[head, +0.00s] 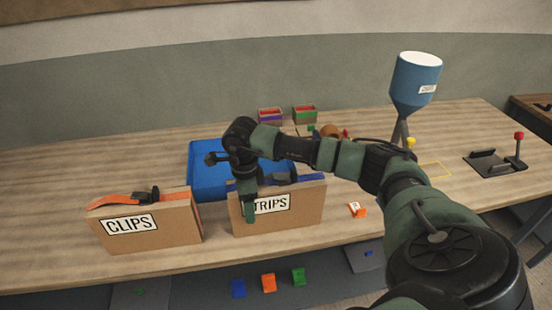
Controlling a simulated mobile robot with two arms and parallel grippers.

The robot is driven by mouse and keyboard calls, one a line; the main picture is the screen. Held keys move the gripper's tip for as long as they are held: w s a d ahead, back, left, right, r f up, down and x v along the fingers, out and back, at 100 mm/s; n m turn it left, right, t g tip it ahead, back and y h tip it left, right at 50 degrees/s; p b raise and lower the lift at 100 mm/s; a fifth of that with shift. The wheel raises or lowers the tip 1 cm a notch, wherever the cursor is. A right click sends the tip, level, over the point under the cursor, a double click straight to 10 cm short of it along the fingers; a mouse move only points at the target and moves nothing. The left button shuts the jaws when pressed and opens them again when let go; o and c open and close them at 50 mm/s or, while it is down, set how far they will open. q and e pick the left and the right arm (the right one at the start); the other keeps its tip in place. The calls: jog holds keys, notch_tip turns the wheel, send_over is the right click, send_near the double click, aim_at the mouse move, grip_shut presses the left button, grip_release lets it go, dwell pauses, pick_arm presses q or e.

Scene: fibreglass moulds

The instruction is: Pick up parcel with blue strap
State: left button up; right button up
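My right arm comes in from the right and bends down over this parcel. My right gripper (250,208) points down at the parcel's left part and covers the start of the label. Its finger gap is not clear, and I cannot tell whether it touches the box. My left gripper is not in view.
A second brown parcel (172,226) with an orange strap and a "CLIPS" label stands to the left. A blue tray (205,184) lies behind. A blue hopper (414,82) stands at the back right. A small orange block (357,211) lies right of the parcel.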

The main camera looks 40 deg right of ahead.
grip_shut()
notch_tip(320, 180, up, 14)
jog(key=b, duration=0.3)
jog(key=shift+w+r+b, duration=0.1)
jog(key=shift+r+b, duration=0.15)
jog(key=shift+b, duration=0.05)
jog(key=shift+r+p, duration=0.35)
jog(key=shift+r, duration=2.45)
jog(key=shift+f, duration=0.15)
jog(key=shift+f+b, duration=6.55)
jog(key=shift+f, duration=3.55)
